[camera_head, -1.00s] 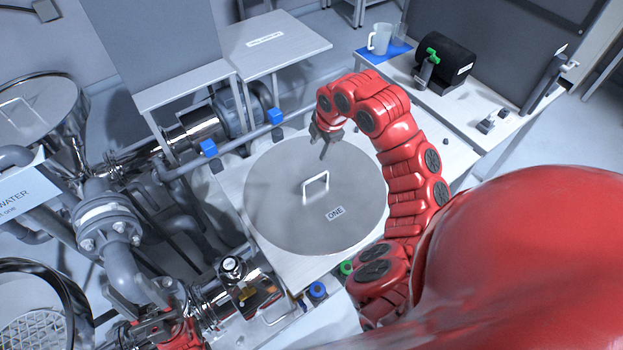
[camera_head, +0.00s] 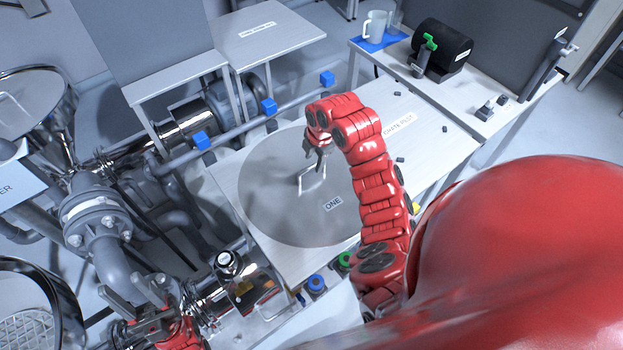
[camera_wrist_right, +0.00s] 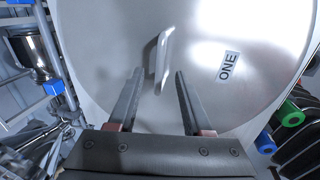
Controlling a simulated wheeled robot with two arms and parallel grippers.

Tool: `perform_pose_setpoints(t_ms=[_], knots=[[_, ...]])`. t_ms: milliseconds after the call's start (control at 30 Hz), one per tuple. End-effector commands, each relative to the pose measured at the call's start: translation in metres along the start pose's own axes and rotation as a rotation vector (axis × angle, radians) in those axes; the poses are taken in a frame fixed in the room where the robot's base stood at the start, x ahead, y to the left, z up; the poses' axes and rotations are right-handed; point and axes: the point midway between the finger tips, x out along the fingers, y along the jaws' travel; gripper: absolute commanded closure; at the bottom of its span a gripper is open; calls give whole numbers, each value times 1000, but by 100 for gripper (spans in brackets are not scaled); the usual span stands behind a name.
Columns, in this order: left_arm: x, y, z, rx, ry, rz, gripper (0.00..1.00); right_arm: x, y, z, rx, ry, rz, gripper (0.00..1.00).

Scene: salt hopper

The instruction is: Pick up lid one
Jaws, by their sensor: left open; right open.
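Lid one (camera_head: 290,215) is a large round grey metal disc lying flat on a light table, with a label reading ONE (camera_head: 333,203). Its upright loop handle (camera_head: 313,183) stands near the middle. My right gripper (camera_head: 317,160) is over the lid, just behind and above the handle, partly overlapping it in the head view. In the right wrist view the open fingers (camera_wrist_right: 155,95) point at the lid, and the handle (camera_wrist_right: 160,62) shows just beyond and between their tips, not gripped. My left gripper (camera_head: 115,312) is at the lower left, open and empty, away from the lid.
Pipes and a flanged valve (camera_head: 92,215) crowd the left side. Blue blocks (camera_head: 268,107) sit along a pipe behind the lid. A black cylinder (camera_head: 440,47) and a mug (camera_head: 376,26) stand on the back right bench. Blue and green knobs (camera_head: 316,284) are at the table's front.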

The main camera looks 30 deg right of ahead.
Motion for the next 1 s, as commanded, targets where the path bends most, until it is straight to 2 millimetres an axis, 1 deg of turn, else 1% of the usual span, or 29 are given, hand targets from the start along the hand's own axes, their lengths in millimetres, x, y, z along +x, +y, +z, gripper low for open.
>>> perform_pose_setpoints(t_ms=[67,200,300,400,667,700,767,800,933,967,1000], knots=[[10,0,-2,0,0,0,55,4,0,-1,-2,1,-7,50],[23,-1,-4,0,0,0,55,22,0,0,-1,0,-7,50],[26,-1,-4,0,0,0,55,36,0,0,0,2,-7,50],[27,-1,-5,0,0,0,55,44,1,1,-1,-1,-2,50],[27,-1,-4,0,0,0,55,47,1,1,-2,-2,0,50],[27,-1,-4,0,0,0,55,47,1,1,-2,-2,0,54],[27,-1,-4,0,0,0,55,47,1,1,-2,-2,0,65],[27,-1,-4,0,0,0,55,47,1,1,-2,-2,0,72],[27,-1,-4,0,0,0,55,47,1,1,-2,-2,0,95],[27,-1,-4,0,0,0,55,47,1,1,-2,-2,0,100],[27,-1,-5,0,0,0,55,47,1,1,-2,-2,0,100]])
